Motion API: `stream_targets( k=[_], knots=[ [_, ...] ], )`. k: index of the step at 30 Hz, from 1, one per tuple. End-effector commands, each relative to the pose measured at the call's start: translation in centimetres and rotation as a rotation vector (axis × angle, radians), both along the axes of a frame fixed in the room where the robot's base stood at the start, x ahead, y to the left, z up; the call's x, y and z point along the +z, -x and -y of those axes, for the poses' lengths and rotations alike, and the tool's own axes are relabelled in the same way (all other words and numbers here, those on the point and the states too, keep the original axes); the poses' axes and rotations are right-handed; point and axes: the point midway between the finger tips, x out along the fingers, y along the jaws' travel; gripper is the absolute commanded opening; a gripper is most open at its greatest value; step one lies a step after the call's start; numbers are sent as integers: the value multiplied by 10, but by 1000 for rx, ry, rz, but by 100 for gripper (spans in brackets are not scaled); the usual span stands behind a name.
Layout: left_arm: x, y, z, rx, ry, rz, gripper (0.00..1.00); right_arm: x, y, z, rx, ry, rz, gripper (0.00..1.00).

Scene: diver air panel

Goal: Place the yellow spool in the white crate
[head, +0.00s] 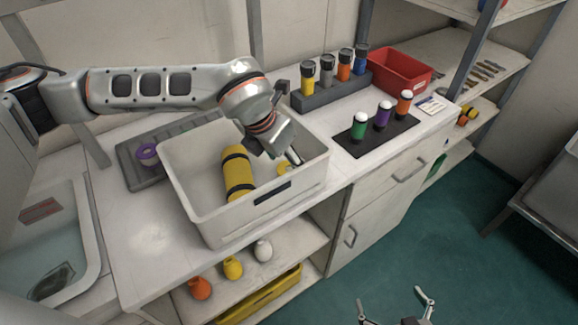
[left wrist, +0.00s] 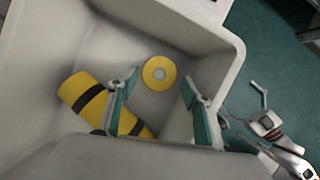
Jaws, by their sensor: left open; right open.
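The white crate (head: 225,215) stands on the counter, and its wall also shows in the left wrist view (left wrist: 236,62). The yellow spool (left wrist: 159,73) lies inside the crate, seen end-on as a yellow disc with a pale centre. In the head view the spool (head: 284,168) is partly hidden by my left gripper (head: 291,158). That gripper reaches down into the crate, open, with its fingers apart above the spool and nothing between them. My right gripper (head: 394,298) is open and empty, low in front of the counter.
A yellow cylinder with black bands (head: 238,174) also lies in the crate, left of the spool. A grey tray with a purple-and-white spool (head: 147,154) is behind it. A black mat with several bottles (head: 383,115) and a red bin (head: 398,72) stand to the right.

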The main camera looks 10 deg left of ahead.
Motion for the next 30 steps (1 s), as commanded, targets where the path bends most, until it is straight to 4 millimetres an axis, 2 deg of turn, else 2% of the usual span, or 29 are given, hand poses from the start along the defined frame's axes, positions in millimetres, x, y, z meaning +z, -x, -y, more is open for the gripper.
stream_targets(
  k=[6,12,30],
  knots=[
    [40,14,-9,1,-1,3,49,-6,1,0,0,1,-4,100],
    [60,22,-13,1,0,0,49,-8,1,0,0,1,-5,100],
    [65,23,-14,1,0,-3,49,-6,0,0,0,0,-1,100]
  ],
)
